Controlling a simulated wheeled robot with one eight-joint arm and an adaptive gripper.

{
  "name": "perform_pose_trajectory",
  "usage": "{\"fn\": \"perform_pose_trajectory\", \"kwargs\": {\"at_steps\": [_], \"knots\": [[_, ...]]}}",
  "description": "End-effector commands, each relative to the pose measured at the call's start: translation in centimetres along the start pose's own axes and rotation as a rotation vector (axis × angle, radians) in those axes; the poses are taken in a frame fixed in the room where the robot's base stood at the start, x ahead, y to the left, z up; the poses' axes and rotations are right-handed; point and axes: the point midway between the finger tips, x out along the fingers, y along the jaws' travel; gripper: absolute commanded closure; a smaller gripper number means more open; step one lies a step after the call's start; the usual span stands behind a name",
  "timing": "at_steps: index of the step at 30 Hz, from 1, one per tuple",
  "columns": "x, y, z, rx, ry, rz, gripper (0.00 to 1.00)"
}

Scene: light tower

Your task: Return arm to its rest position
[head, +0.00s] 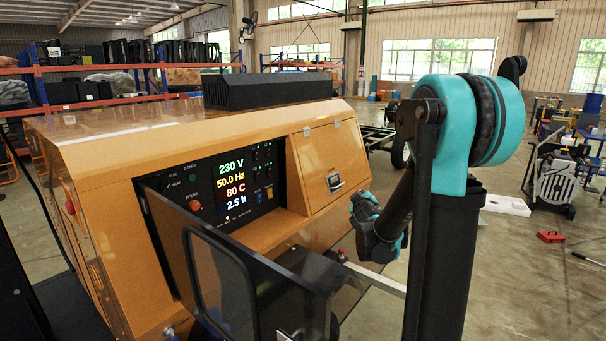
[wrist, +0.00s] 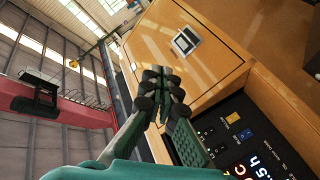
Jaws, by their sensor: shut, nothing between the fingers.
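My gripper (wrist: 163,82) is shut and empty in the wrist view, its dark fingertips together. It appears in front of an orange machine's closed door (wrist: 212,50) with a latch (wrist: 186,41), and I cannot tell the gap. My arm (head: 460,120), teal and black, stands at the right of the head view, bent down beside the machine. The gripper fingers cannot be made out there. The orange generator cabinet (head: 150,130) has a lit control panel (head: 232,185) reading 230 V, 50.0 Hz, 80 C and 2.5 h.
A dark windowed panel door (head: 215,275) stands open in front of the cabinet. The cabinet's right-hand latched door (head: 330,155) is closed. A red box (head: 550,237) lies on the floor at the right, beside open floor. Storage racks (head: 100,80) stand behind.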

Motion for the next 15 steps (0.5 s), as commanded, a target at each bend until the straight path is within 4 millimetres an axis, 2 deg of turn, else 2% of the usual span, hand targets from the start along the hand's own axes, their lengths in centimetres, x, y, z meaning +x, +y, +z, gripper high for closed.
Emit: {"fn": "perform_pose_trajectory", "kwargs": {"at_steps": [1, 3, 7, 11, 12, 15], "knots": [[-2.0, 0.3, 1.8, 0.051, -0.069, -0.009, 1.00], [-4.6, 0.1, 4.5, 0.128, -0.173, -0.032, 1.00], [-10.3, -1.6, 9.3, 0.264, -0.365, -0.095, 1.00], [-16.8, -4.7, 13.5, 0.391, -0.550, -0.186, 1.00], [-18.9, -5.8, 14.7, 0.427, -0.606, -0.220, 1.00], [-24.1, -8.8, 17.0, 0.507, -0.731, -0.308, 1.00]]}}
